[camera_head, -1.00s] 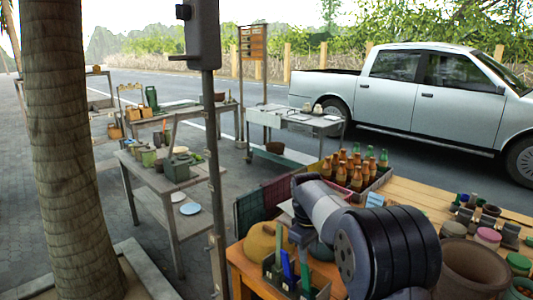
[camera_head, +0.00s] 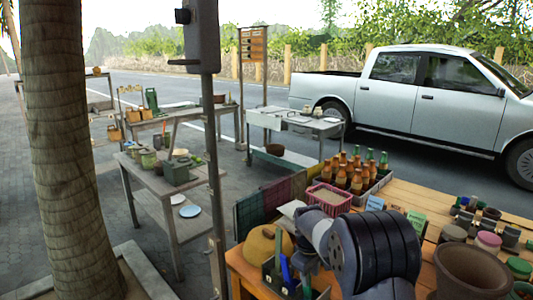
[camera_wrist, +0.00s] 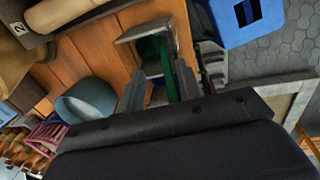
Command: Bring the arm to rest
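My arm (camera_head: 375,250) is folded low over the front of the wooden table. In the wrist view my gripper (camera_wrist: 160,88) has its two grey fingers apart, with no object held between them. The fingers point towards a small grey caddy (camera_wrist: 128,36) that holds something green (camera_wrist: 168,70). I cannot tell whether the fingers touch the green item. A large brown clay vessel (camera_head: 470,270) stands at the right.
A pink basket (camera_head: 328,199) and a crate of bottles (camera_head: 372,188) stand behind my arm. Jars and small pots (camera_head: 488,240) crowd the right side. A yellow-brown rounded object (camera_head: 262,247) lies at the left. A metal post (camera_head: 215,180) rises left of the table.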

